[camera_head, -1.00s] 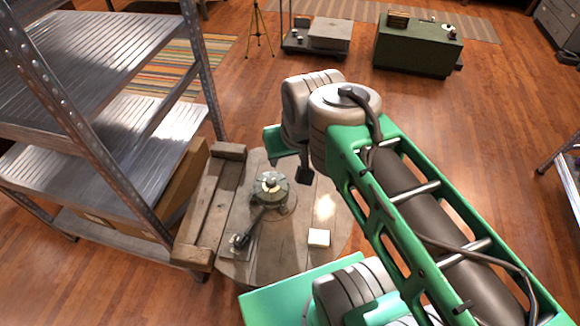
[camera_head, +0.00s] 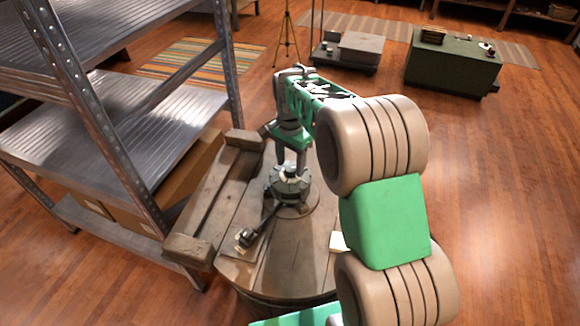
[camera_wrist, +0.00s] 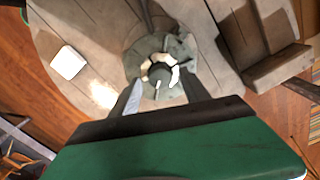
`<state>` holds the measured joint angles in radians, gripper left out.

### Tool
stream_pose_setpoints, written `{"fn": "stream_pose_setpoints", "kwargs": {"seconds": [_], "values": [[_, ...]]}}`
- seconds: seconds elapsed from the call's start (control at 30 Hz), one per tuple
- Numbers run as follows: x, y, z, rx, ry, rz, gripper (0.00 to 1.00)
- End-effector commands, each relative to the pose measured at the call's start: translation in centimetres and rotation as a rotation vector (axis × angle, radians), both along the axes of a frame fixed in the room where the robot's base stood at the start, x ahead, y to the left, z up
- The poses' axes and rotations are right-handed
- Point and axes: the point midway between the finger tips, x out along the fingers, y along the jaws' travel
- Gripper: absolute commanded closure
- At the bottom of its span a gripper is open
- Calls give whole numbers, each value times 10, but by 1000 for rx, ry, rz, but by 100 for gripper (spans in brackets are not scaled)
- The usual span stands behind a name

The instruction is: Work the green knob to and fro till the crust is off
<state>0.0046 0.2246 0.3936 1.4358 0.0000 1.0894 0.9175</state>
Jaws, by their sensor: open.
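The grey-green knob (camera_head: 289,184) sits on a round base on top of a wooden barrel (camera_head: 240,277). In the wrist view, the knob (camera_wrist: 147,60) has a rounded middle with broken white patches around it, which may be the crust. My gripper (camera_head: 291,168) points down just above the knob. In the wrist view, the fingers of my gripper (camera_wrist: 160,92) are spread, one on each side of the knob's near edge. I cannot tell whether they touch it. My arm hides part of the barrel's right side.
A dark handle (camera_head: 262,222) runs from the knob's base toward the barrel's front left. A small white block (camera_head: 338,242) lies right of the knob. A wooden frame (camera_head: 190,246) and a metal shelf (camera_head: 122,98) stand on the left. Open floor lies to the right.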

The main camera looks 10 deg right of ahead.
Motion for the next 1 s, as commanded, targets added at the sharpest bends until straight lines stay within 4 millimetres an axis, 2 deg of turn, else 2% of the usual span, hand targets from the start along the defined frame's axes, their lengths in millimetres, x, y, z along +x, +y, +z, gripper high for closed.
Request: {"fn": "stream_pose_setpoints", "kwargs": {"seconds": [0.1, 0.37, 1.0], "values": [[0, 0, -10, 1, -1, 1, 46], [0, 0, -12, 0, -2, 2, 47], [0, 0, -12, 0, -2, 2, 99]]}}
